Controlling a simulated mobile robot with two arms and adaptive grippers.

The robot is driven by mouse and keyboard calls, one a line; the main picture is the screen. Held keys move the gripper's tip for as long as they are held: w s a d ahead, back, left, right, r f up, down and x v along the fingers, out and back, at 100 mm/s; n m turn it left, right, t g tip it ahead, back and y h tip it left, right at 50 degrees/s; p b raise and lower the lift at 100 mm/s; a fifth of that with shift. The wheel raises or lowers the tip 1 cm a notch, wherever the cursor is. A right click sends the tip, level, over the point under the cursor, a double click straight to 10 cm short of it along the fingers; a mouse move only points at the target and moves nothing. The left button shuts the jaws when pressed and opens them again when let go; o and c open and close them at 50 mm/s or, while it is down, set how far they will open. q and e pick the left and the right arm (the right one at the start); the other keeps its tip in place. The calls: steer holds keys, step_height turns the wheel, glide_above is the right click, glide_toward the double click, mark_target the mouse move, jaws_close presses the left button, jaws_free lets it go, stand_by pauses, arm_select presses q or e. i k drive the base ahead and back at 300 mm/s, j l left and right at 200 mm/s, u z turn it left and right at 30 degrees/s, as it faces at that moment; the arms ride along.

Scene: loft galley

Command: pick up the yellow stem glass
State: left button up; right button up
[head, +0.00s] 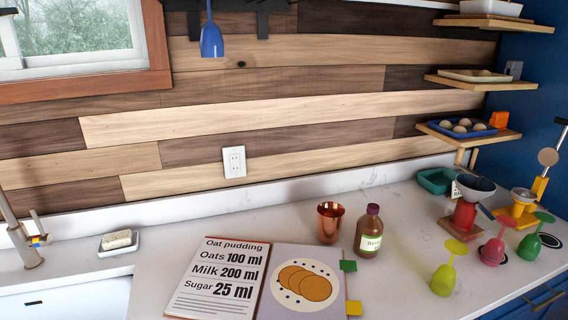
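The yellow stem glass (442,280) is lime-yellow and stands upside down on the white counter at the lower right, bowl down, with its flat round foot (457,247) on top. To its right are a pink stem glass (491,251) and a green stem glass (530,246), also upside down. The yellow glass is the nearest to the front edge and stands apart from the pink one. Nothing covers it. Neither of my grippers shows in the head view.
A brown bottle (368,240), copper cup (330,222) and open recipe book (219,277) with colored tabs stand left of the glass. A red pot with a cone (465,212) and a yellow stand (518,212) are behind. Shelves (470,134) overhang the right side. Counter between bottle and glass is clear.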

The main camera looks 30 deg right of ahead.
mark_target(443, 280)
steer(key=z, duration=2.15)
